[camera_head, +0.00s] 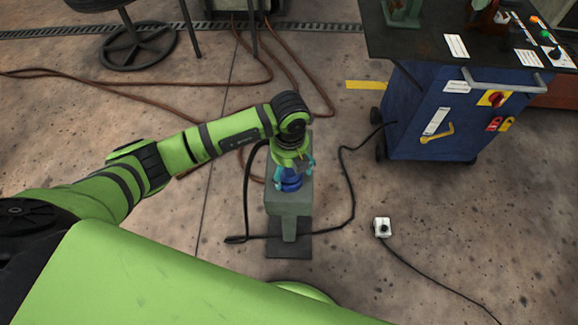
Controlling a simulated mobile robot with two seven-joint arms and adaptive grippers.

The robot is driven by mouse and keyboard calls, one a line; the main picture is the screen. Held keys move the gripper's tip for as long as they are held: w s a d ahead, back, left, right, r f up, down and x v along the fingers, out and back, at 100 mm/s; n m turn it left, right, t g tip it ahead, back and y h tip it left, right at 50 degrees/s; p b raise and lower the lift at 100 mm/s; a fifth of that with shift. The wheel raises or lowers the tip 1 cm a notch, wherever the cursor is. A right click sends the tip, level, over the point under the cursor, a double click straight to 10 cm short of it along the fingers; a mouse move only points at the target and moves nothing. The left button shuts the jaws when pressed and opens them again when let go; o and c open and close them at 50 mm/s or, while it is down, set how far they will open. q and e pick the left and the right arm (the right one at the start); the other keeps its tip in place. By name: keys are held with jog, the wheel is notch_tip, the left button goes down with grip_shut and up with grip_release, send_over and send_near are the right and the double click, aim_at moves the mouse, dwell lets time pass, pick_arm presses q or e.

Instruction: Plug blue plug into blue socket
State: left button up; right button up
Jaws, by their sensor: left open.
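My left gripper (293,174) points down over a grey pedestal (287,205), near the middle of the view. Its teal fingers are open, one on each side of a blue round part (291,184) at the pedestal's top. I cannot tell for sure whether this part is the blue plug or the blue socket, nor whether the fingers touch it. The wrist hides its upper side. A black cable (247,190) rises from the floor and goes behind the wrist. My right gripper is not in view.
A blue cabinet (408,120) with a dark top stands at the upper right; the black cable runs from it. A small white box (382,228) with its own cable lies on the floor. Brown hoses and a stool base (137,46) are behind. The right foreground floor is mostly clear.

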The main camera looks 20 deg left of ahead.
pick_arm(q)
notch_tip(320, 180, up, 12)
dwell(0.5)
dwell(1.3)
